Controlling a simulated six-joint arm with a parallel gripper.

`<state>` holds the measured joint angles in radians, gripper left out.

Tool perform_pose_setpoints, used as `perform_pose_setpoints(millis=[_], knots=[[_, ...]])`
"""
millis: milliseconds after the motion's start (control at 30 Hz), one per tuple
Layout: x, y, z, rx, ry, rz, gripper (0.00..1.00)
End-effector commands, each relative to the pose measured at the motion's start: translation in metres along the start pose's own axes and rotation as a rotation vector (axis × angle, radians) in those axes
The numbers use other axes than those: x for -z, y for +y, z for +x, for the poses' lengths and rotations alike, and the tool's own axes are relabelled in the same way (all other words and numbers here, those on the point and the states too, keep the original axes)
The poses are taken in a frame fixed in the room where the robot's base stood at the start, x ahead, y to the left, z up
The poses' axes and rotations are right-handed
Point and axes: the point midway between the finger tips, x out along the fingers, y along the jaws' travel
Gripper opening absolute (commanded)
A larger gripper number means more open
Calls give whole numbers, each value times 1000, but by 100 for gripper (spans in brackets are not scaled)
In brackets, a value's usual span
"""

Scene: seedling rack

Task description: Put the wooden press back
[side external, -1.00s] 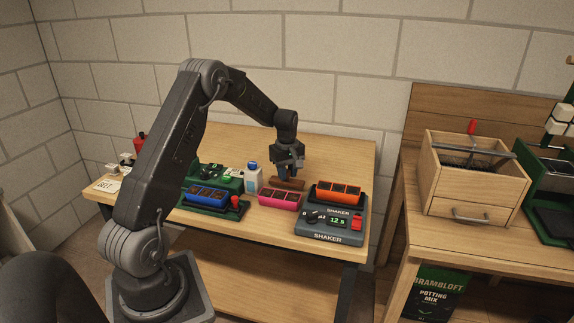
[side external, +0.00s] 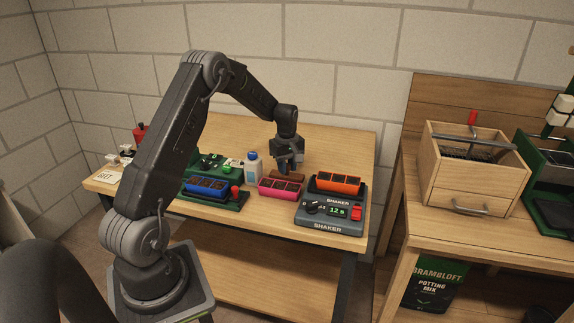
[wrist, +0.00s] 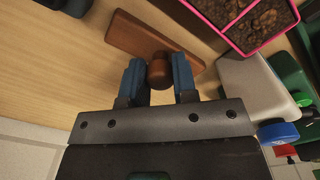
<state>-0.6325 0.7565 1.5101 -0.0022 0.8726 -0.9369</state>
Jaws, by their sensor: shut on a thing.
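The wooden press is a brown bar (wrist: 138,38) with a round knob, seen in the wrist view. In the side external view the press (side external: 290,176) is behind the pink tray, partly covered by my gripper. My gripper (wrist: 158,75) has its two blue fingers on either side of the knob and is shut on it. In the side external view my gripper (side external: 287,167) points down over the table. I cannot tell whether the bar touches the table.
A pink tray of soil (side external: 280,189) is just in front of the press. A white bottle with a blue cap (side external: 252,170) stands to its left, a blue tray (side external: 207,187) farther left.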

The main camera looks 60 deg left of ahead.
Motion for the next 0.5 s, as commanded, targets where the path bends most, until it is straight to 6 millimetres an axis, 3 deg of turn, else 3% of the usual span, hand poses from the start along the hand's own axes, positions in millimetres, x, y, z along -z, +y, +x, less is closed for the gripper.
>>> perform_pose_setpoints(millis=[267, 300, 500], knots=[[0, 0, 5, 0, 0, 0, 8], [0, 0, 5, 0, 0, 0, 29], [0, 0, 5, 0, 0, 0, 49]])
